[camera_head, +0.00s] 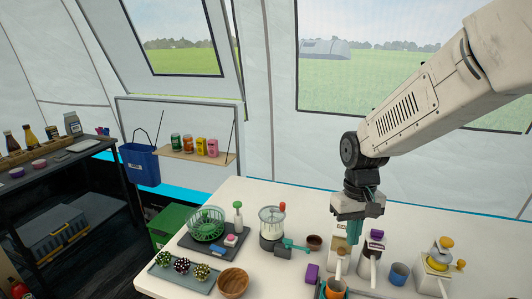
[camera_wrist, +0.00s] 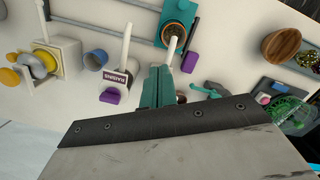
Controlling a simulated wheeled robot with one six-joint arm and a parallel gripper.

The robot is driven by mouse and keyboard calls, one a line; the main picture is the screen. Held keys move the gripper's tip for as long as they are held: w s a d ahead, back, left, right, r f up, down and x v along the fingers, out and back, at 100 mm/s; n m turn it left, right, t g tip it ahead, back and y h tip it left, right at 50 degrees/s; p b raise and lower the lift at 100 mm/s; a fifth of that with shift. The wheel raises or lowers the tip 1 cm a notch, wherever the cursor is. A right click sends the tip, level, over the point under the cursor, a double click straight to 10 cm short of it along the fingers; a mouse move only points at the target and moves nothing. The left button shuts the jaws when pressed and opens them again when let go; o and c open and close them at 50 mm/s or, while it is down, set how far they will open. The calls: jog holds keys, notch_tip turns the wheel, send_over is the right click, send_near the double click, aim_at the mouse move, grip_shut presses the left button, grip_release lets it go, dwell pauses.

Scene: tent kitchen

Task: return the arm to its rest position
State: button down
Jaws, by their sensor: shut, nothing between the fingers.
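My arm (camera_head: 425,95) reaches in from the upper right in the head view. My gripper (camera_head: 354,232) points down over the right part of the white table (camera_head: 250,195), above several white dispensers. Its teal fingers are together with nothing between them. In the wrist view the shut gripper (camera_wrist: 158,85) shows at the middle, with the table behind it. A white dispenser labelled raisins (camera_wrist: 115,78) stands close beside the fingers in that view. Parts of the dispensers behind the gripper are hidden in the head view.
A green basket (camera_head: 206,224) and a clear blender-like jar (camera_head: 271,222) stand further left. A wall shelf (camera_head: 190,155) holds several jars. Space above the table's left side is clear.

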jog(key=s+d+r+t, duration=0.1)
jog(key=s+r, duration=0.2)
jog(key=s, duration=0.4)
jog(key=s+d+r, duration=0.1)
jog(key=s+r, duration=0.3)
jog(key=s, duration=0.3)
jog(key=s+r+m+t, duration=0.1)
jog(key=s+r, duration=0.3)
jog(key=s, duration=0.3)
jog(key=shift+s+d+r+t, duration=0.15)
jog(key=shift+s+d+t, duration=0.15)
jog(key=shift+d, duration=0.1)
